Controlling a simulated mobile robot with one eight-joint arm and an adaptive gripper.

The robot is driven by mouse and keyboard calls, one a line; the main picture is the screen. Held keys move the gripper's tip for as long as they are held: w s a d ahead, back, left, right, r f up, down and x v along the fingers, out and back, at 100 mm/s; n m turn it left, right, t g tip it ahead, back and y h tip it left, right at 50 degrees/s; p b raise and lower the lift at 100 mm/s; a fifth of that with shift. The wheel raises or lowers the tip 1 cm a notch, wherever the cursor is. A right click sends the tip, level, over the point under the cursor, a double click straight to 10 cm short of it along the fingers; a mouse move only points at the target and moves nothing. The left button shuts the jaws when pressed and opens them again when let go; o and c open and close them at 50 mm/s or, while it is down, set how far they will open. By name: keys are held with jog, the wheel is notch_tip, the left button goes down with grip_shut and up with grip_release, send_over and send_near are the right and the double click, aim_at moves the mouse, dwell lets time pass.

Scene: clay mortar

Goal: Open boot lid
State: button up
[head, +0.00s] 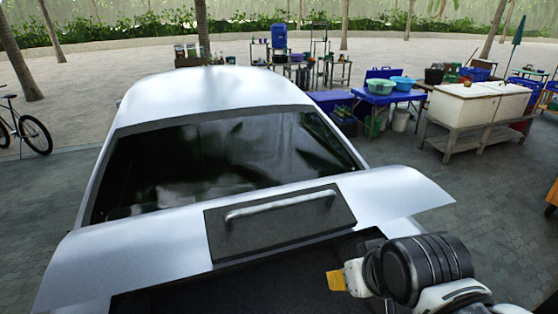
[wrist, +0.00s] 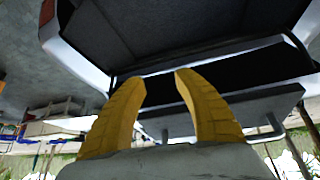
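A white car (head: 215,85) stands in front of me, seen from behind. Its boot lid (head: 400,195) is raised, with a dark opening (head: 240,290) showing below it. A dark plate with a pale bar handle (head: 280,205) sits on the lid. My gripper (head: 335,280) is at the right of the opening, below the lid and apart from the handle. In the wrist view my gripper (wrist: 161,80) has its yellow fingers apart with nothing between them. That view, seemingly inverted, shows the boot's dark inside (wrist: 185,30) and the plate with its handle (wrist: 265,132).
Blue tables with basins (head: 385,88) and a white chest on a wooden stand (head: 475,108) are at the back right. A bicycle (head: 20,128) stands at the left. Palm trunks (head: 20,60) rise behind. Paving (head: 420,170) right of the car is clear.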

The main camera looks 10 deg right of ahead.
notch_tip(320, 180, up, 13)
jog(key=w+a+n+g+p, duration=0.15)
jog(key=n+p, duration=0.25)
jog(key=p, duration=0.4)
jog(key=n+g+p, duration=0.1)
jog(key=n+g, duration=0.3)
jog(key=n, duration=1.2)
send_near(281, 202)
jog(key=f, duration=0.3)
jog(key=w+f+p, duration=0.1)
jog(key=f, duration=0.5)
jog(key=shift+w+f, duration=0.2)
jog(key=shift+f, duration=0.15)
grip_shut()
jog(key=shift+s, duration=0.1)
